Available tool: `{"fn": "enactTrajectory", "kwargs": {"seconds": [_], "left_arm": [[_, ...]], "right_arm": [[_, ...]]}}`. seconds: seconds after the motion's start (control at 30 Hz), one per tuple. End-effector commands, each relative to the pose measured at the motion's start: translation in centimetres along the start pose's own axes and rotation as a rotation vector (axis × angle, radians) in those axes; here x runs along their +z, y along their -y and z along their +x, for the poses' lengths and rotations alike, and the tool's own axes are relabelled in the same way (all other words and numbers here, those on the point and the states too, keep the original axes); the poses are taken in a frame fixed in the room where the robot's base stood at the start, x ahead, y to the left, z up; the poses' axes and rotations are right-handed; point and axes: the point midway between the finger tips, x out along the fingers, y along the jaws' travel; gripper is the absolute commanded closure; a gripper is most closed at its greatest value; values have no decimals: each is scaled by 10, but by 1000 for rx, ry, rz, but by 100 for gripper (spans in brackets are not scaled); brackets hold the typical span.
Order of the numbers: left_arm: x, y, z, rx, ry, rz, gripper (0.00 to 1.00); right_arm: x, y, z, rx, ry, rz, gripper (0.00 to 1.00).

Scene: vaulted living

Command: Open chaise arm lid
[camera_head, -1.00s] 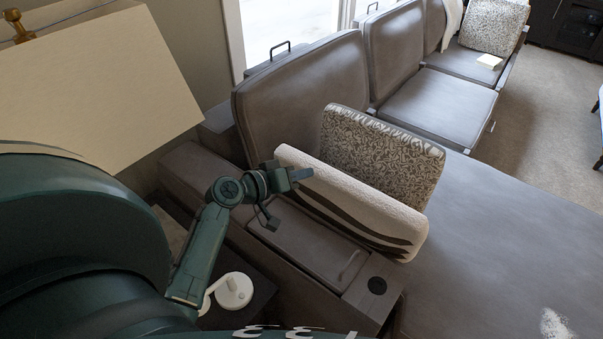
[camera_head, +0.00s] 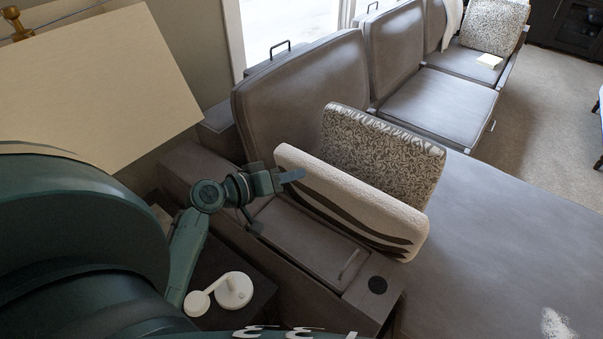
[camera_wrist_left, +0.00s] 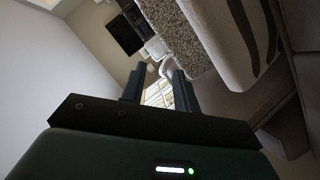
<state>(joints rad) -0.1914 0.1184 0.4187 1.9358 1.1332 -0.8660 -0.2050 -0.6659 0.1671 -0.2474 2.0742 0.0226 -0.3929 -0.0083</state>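The chaise arm lid (camera_head: 305,238) is a grey padded panel set in the top of the chaise arm (camera_head: 375,308) and looks shut, lying flat. A thin pull handle (camera_head: 348,263) shows near its front end. My left gripper (camera_head: 276,178) is above the lid's far end, close beside the striped pillow, and clear of the handle. Its two fingers stand apart with nothing between them; they also show apart in the left wrist view (camera_wrist_left: 158,88). My right gripper is not in view.
A cream pillow with dark stripes (camera_head: 345,200) and a patterned pillow (camera_head: 385,150) lean along the lid's right side. A lampshade (camera_head: 90,85) stands at the left. A white round object (camera_head: 233,290) sits on a dark side table. The chaise seat (camera_head: 500,240) is mostly clear.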

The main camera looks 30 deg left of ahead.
Motion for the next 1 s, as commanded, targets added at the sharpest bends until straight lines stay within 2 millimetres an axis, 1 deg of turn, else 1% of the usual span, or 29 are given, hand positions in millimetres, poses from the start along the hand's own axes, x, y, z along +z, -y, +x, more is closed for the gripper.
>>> {"fn": "enactTrajectory", "kwargs": {"seconds": [0.03, 0.2, 0.3, 0.43, 0.6, 0.8, 0.93, 1.0], "left_arm": [[2, 2, -13, -3, 4, 5, 69], [3, 2, -51, -3, 5, 4, 69], [2, 1, -69, -2, 5, 3, 69], [1, 1, -85, -1, 2, 2, 69], [0, 0, -93, 1, 2, 1, 69], [0, 0, -94, 1, 1, 1, 69], [-2, 1, -91, -7, -6, 9, 69], [-8, 6, -84, -32, -35, 36, 69]], "right_arm": [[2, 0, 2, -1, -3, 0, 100], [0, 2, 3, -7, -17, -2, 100], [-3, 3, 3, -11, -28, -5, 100], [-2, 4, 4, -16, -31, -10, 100], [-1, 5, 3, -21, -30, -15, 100], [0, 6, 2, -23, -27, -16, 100], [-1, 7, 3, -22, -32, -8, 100], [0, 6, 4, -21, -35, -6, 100]]}}
